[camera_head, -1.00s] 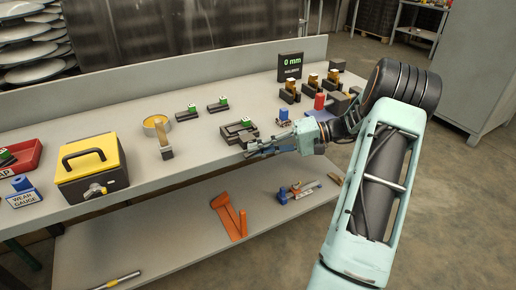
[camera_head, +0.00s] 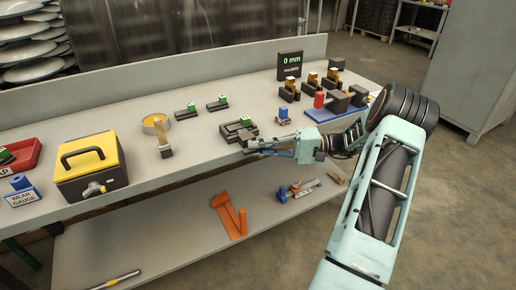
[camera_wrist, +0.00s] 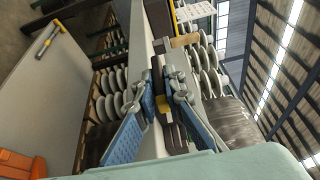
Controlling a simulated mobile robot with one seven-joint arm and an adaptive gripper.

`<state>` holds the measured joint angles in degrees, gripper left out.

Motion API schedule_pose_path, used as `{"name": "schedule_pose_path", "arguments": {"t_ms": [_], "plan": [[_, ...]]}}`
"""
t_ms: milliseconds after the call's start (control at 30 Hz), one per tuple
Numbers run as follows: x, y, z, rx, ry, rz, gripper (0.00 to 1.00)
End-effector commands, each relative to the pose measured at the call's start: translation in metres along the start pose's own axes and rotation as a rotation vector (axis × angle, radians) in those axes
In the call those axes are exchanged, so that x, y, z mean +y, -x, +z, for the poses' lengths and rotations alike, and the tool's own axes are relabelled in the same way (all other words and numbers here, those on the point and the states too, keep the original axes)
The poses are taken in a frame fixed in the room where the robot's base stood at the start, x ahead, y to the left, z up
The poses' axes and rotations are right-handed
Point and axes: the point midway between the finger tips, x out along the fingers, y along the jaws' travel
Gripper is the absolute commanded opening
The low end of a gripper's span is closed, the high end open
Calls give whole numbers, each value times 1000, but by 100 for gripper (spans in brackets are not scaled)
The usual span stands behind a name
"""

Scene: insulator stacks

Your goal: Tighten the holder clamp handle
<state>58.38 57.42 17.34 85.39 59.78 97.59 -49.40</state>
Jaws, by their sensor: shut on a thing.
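The holder (camera_head: 236,128) is a dark clamp block with a green top piece, near the front edge of the bench. My gripper (camera_head: 246,147) reaches in from the right, and its fingertips are at the front side of the holder. In the wrist view my gripper (camera_wrist: 160,100) has its two blue-padded fingers closed around a dark bar with a yellow part, which appears to be the clamp handle (camera_wrist: 158,72). The handle is mostly hidden by the fingers in the head view, so its exact angle cannot be told.
Right of the holder stand a small blue-based part (camera_head: 283,116) and a blue plate (camera_head: 330,112) bearing a red piece. A 0 mm display (camera_head: 290,64) stands behind. A yellow toolbox (camera_head: 92,168) is at left. A lower shelf (camera_head: 165,245) holds an orange tool.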

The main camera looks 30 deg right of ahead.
Motion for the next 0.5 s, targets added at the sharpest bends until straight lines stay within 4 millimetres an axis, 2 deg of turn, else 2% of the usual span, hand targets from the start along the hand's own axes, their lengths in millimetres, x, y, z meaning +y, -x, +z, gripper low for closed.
{"name": "schedule_pose_path", "arguments": {"t_ms": [67, 100, 200, 500], "plan": [[0, -1, 1, -5, -1, 0, 0], [0, -1, 1, -5, -2, 0, 14], [0, -1, 1, -4, -1, 0, 25], [0, 0, 0, -1, 0, 1, 26]]}}
